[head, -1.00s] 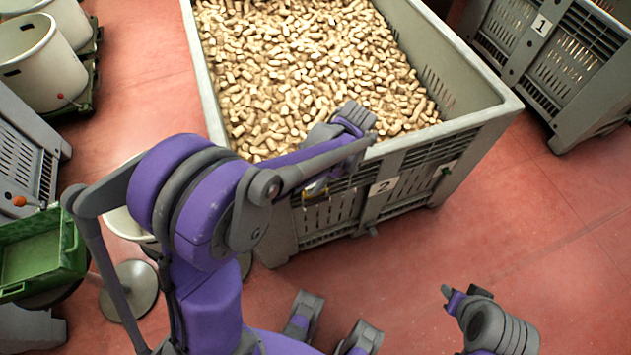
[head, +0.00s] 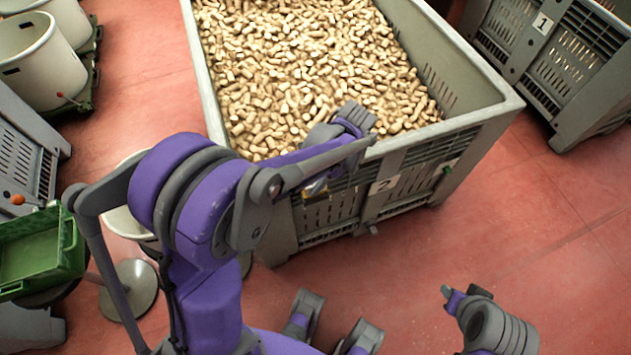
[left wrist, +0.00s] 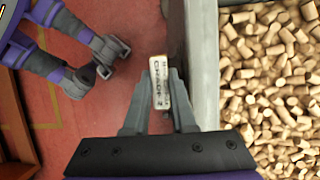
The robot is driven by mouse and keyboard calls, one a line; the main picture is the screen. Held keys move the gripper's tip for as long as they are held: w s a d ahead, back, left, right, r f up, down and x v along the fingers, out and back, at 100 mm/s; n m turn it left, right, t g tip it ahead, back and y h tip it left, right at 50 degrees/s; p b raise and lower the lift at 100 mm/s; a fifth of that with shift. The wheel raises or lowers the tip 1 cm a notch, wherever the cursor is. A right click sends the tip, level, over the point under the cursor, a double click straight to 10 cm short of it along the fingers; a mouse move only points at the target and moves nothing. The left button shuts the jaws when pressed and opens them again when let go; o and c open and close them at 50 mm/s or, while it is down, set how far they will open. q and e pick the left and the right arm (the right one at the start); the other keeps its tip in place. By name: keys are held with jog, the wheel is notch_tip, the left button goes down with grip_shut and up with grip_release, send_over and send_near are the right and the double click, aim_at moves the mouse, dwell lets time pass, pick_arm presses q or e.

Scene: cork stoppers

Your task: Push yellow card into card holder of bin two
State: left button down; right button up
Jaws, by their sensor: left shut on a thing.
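Bin two is a large grey slatted crate (head: 494,104) full of corks, with a white "2" label (head: 384,185) on its front wall. My left gripper (head: 317,186) is at the front wall, left of that label, mostly hidden by my forearm. It is shut on the yellow card, of which a small yellowish bit (head: 316,191) shows. In the left wrist view the card (left wrist: 159,82) stands between the fingertips, pale with dark lettering, beside the bin's rim (left wrist: 205,70). I cannot make out the card holder. My right arm's end (head: 455,298) is low at the right, its fingers unclear.
Bin one (head: 555,65) stands at the back right. White tubs (head: 40,65) and a green crate (head: 40,255) are at the left. A white bucket (head: 125,222) is partly behind my left arm. Red floor (head: 540,230) is clear at the right.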

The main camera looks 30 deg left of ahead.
pick_arm(q)
jog(key=shift+f+b, duration=0.8)
jog(key=shift+f, duration=0.25)
dwell(0.4)
jog(key=c, duration=0.7)
grip_release()
jog(key=shift+o, duration=0.2)
jog(key=p+v, duration=0.1)
jog(key=v, duration=0.9)
jog(key=shift+r, duration=0.4)
jog(key=shift+d+r, duration=0.1)
jog(key=s+r+n+t+h+p, duration=0.1)
jog(key=s+r+n+t+p, duration=0.2)
jog(key=s, duration=0.3)
jog(key=s+r+n+t+h+p, duration=0.2)
jog(key=s+r+n+t+p, duration=0.1)
jog(key=s+n+t+p, duration=0.2)
jog(key=shift+s+d+r+t+p, duration=0.2)
jog(key=shift+s+r+t+p, duration=0.25)
jog(key=shift+s, duration=0.5)
